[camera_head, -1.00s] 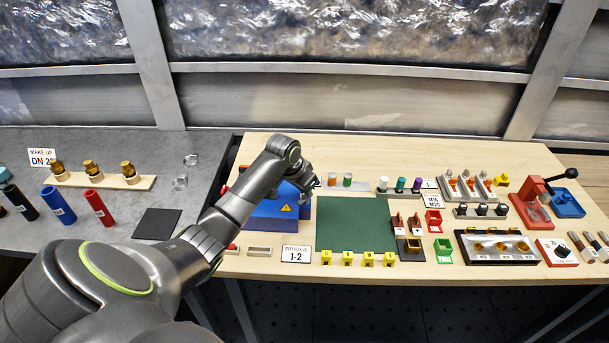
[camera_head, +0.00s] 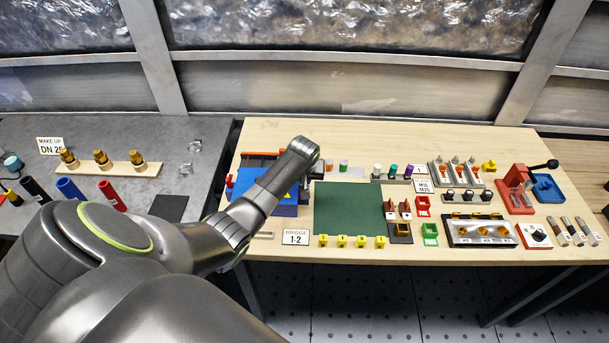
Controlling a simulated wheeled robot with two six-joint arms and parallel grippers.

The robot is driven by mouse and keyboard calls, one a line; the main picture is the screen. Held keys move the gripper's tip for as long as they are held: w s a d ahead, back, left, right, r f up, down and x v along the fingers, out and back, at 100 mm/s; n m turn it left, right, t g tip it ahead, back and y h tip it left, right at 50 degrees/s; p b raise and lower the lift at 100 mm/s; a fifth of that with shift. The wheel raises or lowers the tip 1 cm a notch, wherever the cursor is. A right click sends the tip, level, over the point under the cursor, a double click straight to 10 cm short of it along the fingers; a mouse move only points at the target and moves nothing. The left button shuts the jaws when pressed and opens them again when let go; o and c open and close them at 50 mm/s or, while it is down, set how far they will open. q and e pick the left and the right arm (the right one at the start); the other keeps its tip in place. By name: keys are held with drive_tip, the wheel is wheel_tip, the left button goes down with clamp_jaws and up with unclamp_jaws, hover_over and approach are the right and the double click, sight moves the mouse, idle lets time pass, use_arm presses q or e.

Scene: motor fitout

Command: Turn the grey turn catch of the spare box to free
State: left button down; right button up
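A blue box (camera_head: 284,211) with a yellow warning triangle stands at the left of the wooden bench, largely covered by my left arm. I cannot tell whether it is the spare box. No grey turn catch can be made out. My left arm reaches in from the left, its wrist over the box's right back part. A small dark part of my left gripper (camera_head: 318,170) shows just below the wrist end. Its fingers are hidden, so its opening and any contact cannot be seen. My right gripper is not in view.
A green mat (camera_head: 348,208) lies right of the box, with several yellow blocks (camera_head: 340,241) along its front edge. A "BRIDGE 1-2" sign (camera_head: 296,237) stands in front.

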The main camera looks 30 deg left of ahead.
use_arm(q)
drive_tip(key=shift+r, duration=0.1)
idle(0.4)
drive_tip(key=c, duration=1.5)
unclamp_jaws()
drive_tip(key=b+v, duration=0.2)
drive_tip(key=v, duration=1.5)
drive_tip(key=shift+r, duration=0.2)
drive_tip(key=shift+w+f, duration=0.1)
